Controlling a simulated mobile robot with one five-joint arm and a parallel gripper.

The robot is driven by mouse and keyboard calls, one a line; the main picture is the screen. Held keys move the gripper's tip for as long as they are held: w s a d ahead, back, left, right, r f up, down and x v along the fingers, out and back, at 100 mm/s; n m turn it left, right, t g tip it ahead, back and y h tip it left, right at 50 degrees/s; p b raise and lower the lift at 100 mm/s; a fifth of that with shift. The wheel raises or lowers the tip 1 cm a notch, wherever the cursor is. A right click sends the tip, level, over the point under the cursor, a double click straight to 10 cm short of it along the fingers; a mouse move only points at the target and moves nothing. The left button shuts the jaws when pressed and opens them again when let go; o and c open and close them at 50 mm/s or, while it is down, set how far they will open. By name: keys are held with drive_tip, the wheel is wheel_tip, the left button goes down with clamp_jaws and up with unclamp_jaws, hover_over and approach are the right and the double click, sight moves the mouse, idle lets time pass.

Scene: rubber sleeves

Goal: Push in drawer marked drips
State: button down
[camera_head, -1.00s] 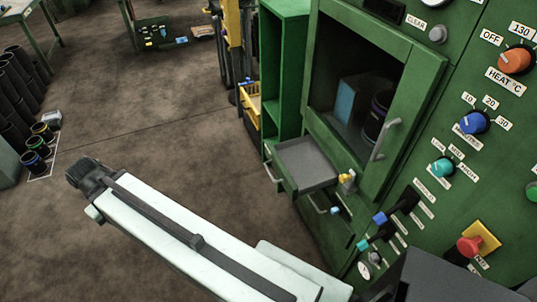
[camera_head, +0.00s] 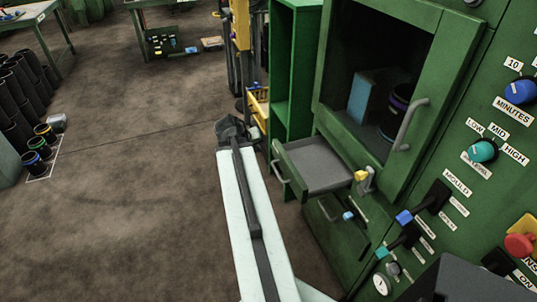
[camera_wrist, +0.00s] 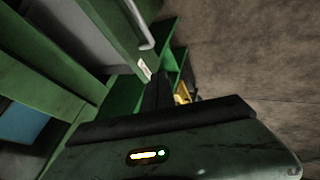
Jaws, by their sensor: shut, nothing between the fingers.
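A green drawer with a grey inside (camera_head: 315,166) stands pulled out of the green machine in the head view, below the glazed-looking oven opening. Its handle is on its left-facing front. In the wrist view the drawer (camera_wrist: 75,32) fills the upper left, with a pale handle and a small white label (camera_wrist: 144,69) too small to read. My gripper (camera_head: 229,129) is shut and empty, to the left of the drawer front and apart from it in the head view. The dark fingers (camera_wrist: 158,92) also show in the wrist view.
Below is another handle (camera_head: 327,209) on the machine. A green shelf (camera_head: 292,75) stands behind the drawer.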

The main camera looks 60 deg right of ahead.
drive_tip(key=b, duration=0.9)
approach(277, 154)
wheel_tip(277, 154, down, 5)
drive_tip(key=w, duration=0.3)
drive_tip(key=s+d+p, duration=0.1)
drive_tip(key=s+d+r, duration=0.1)
drive_tip(key=d, duration=0.1)
drive_tip(key=shift+s+p, duration=0.3)
drive_tip(key=shift+p, duration=0.05)
